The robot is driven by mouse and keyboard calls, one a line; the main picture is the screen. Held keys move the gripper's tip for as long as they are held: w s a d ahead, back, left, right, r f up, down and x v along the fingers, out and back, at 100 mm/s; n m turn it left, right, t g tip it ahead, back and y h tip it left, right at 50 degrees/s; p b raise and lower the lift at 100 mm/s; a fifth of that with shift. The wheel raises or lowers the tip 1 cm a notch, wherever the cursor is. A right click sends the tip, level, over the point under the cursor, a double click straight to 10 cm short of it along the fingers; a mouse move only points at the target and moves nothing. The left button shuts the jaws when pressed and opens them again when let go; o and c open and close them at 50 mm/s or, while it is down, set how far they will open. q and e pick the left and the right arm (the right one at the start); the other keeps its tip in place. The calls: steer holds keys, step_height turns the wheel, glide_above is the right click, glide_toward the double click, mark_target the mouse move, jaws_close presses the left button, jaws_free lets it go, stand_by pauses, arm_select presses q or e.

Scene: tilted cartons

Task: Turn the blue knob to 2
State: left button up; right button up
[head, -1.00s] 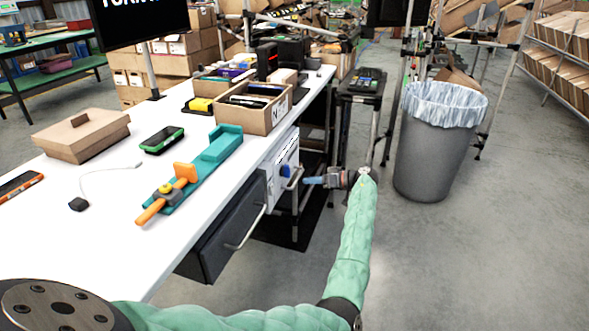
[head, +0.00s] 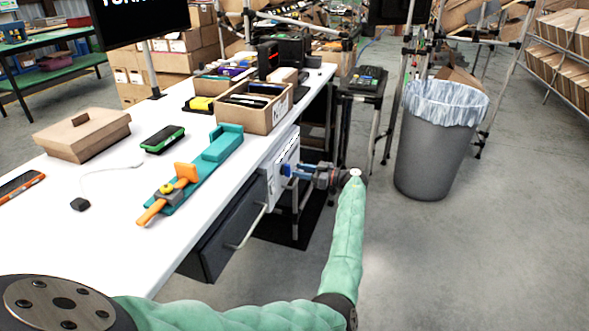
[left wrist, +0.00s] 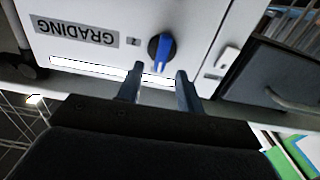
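The blue knob (left wrist: 162,50) sits on a round dark base on a white panel (left wrist: 190,18), seen in the left wrist view. A small label with a digit (left wrist: 133,42) is beside it, and a label reading GRADING (left wrist: 76,31) is further left; both appear upside down. My left gripper (left wrist: 160,72) is open, its two fingers apart just short of the knob, which lies between their lines. My right gripper is not in view.
The white table (head: 110,200) stands left of my arm. A grey bin (head: 432,150) stands to the right. Open floor lies between my arm and the bin.

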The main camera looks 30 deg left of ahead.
mark_target(286, 170)
arm_select(q)
steer(key=shift+x, duration=1.45)
steer(key=shift+s, duration=0.1)
jaws_close()
